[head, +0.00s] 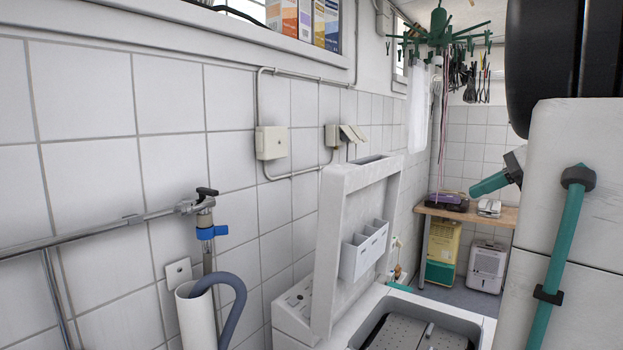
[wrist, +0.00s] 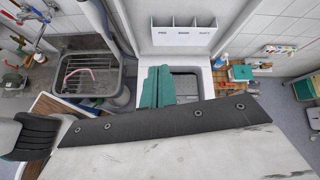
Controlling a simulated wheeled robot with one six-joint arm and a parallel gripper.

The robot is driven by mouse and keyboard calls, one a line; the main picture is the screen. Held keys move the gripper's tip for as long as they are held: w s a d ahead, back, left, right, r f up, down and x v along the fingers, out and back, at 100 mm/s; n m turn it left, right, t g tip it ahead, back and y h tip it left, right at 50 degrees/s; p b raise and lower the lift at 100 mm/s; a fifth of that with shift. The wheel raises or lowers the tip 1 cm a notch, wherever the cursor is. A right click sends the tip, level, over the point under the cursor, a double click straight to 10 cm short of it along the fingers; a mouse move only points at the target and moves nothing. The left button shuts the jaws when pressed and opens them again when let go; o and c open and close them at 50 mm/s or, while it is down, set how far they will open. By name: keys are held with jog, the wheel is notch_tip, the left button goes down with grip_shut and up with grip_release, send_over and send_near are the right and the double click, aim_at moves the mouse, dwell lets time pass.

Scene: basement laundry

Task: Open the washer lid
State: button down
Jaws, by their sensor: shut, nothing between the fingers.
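The washer lid (head: 345,245) stands raised, nearly upright, at the back of the white washer (head: 398,296). A white dispenser with three compartments (head: 364,250) is on the lid's inner face; it also shows at the top of the wrist view (wrist: 180,35). The washer's opening is uncovered, with a grey perforated surface (head: 400,335) inside. In the wrist view my gripper's teal fingers (wrist: 157,88) are together and empty, in front of the opening and below the raised lid. In the head view the teal fingers (head: 490,183) are to the right of the lid, apart from it.
A grey sink (wrist: 87,75) is left of the washer in the wrist view. A tap (head: 205,215) and grey hose (head: 225,285) are on the left in the head view. A wooden bench (head: 465,213) stands at the back right, below a green hanging dryer (head: 440,35).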

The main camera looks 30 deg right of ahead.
jog(key=w+a+m+t, duration=0.1)
jog(key=w+a, duration=0.3)
jog(key=w, duration=0.8)
jog(key=shift+w+a+f+m+y, duration=0.15)
jog(key=shift+a+m+y, duration=0.15)
jog(key=shift+m, duration=0.5)
jog(key=shift+d, duration=0.1)
